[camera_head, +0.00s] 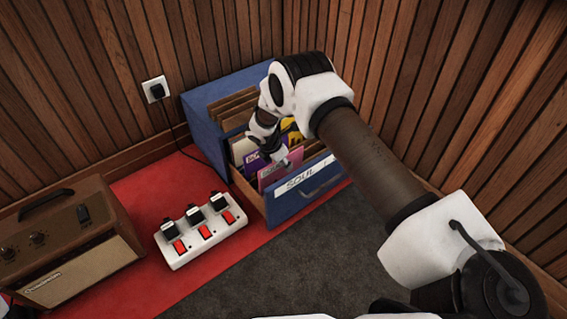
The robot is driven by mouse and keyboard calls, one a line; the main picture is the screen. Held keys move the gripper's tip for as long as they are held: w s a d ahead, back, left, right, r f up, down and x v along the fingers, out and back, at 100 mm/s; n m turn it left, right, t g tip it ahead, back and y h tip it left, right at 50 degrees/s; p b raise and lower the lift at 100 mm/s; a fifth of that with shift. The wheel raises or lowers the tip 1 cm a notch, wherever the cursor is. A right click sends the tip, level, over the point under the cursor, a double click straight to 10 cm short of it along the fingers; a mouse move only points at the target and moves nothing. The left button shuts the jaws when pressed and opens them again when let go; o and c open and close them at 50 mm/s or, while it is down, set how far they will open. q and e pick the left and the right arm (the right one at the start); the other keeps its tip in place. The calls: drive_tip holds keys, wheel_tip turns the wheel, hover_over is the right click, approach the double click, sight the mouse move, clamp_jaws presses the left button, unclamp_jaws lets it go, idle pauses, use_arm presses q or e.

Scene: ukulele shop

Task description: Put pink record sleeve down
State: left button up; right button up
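The pink record sleeve (268,179) stands at the front of the open blue drawer (292,204), just behind its labelled front panel. My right arm reaches in from the right, and my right gripper (285,162) is at the upper part of the sleeve, pointing down. The fingers overlap the sleeve and are too small to show whether they are shut on it. Part of the sleeve is hidden behind the gripper. My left gripper is not in view.
Behind the pink sleeve are a purple sleeve (254,162) and a yellow one (293,134). A white power strip (203,231) with red switches and a brown amplifier (68,247) are on the left. Wooden walls stand close behind and right of the drawer. Grey carpet (270,268) in front is clear.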

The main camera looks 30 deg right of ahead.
drive_tip(key=p+v, duration=0.3)
drive_tip(key=v, duration=0.3)
drive_tip(key=p+v, duration=0.3)
drive_tip(key=v, duration=0.3)
drive_tip(key=shift+d+r, duration=0.15)
drive_tip(key=shift+d, duration=0.05)
drive_tip(key=shift+a+r, duration=0.25)
drive_tip(key=shift+r, duration=0.1)
drive_tip(key=shift+s+f, duration=0.1)
